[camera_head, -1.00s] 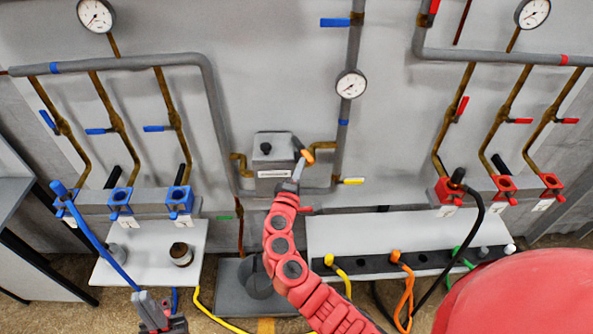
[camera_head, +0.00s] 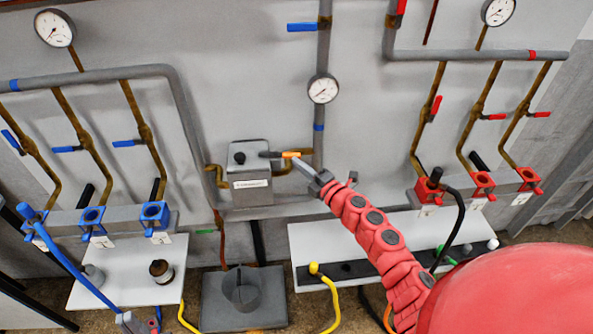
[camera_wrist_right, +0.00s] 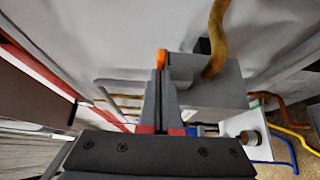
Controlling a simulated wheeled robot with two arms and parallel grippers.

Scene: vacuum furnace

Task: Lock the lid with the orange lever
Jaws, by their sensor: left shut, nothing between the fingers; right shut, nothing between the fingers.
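The grey furnace box (camera_head: 250,187) is on the wall panel, with a black knob on its lid. The orange-tipped lever (camera_head: 291,154) extends right from the box's top, roughly level in the head view. My right gripper (camera_head: 302,163) is shut and empty, its fingertips at the lever's orange end. In the right wrist view, the shut fingers (camera_wrist_right: 165,85) point at the orange tip (camera_wrist_right: 161,58), close to or touching it; I cannot tell which. My left gripper (camera_head: 138,323) is shut and only partly visible at the bottom edge, well away from the box.
Brown pipes and a grey pipe (camera_head: 323,140) run beside the box. Blue valves (camera_head: 92,217) are at left and red valves (camera_head: 482,182) at right. A grey pot (camera_head: 240,288) stands below. A blue hose (camera_head: 62,258) hangs at left and a black hose (camera_head: 465,220) at right.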

